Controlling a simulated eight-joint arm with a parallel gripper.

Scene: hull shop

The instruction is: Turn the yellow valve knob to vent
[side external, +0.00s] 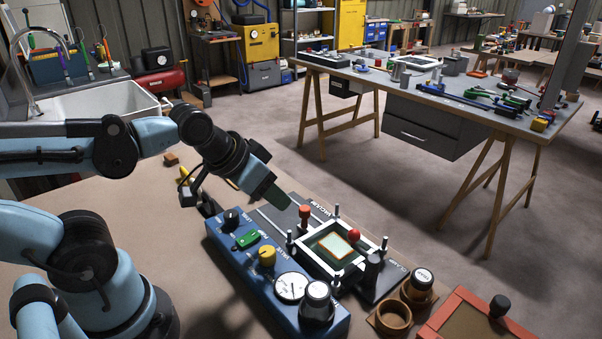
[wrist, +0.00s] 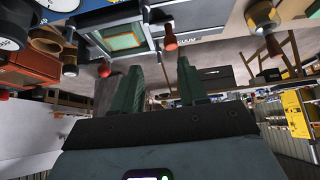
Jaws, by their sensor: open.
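The yellow valve knob (side external: 267,256) stands upright on the top of the blue control box (side external: 225,255) in the side view, between a green switch (side external: 247,239) and a round white gauge (side external: 292,287). The marks around the knob are too small to read. My gripper (side external: 276,196) hangs tilted above the far side of the box, beyond the knob and apart from it. In the wrist view, my gripper (wrist: 160,66) shows two green fingers spread apart with nothing between them.
A black plate with a white-framed fixture (side external: 335,245) lies beside the box, with a red knob (side external: 305,213), a red ball (side external: 355,234) and upright posts. Wooden cups and an orange-rimmed tray (side external: 455,300) stand right.

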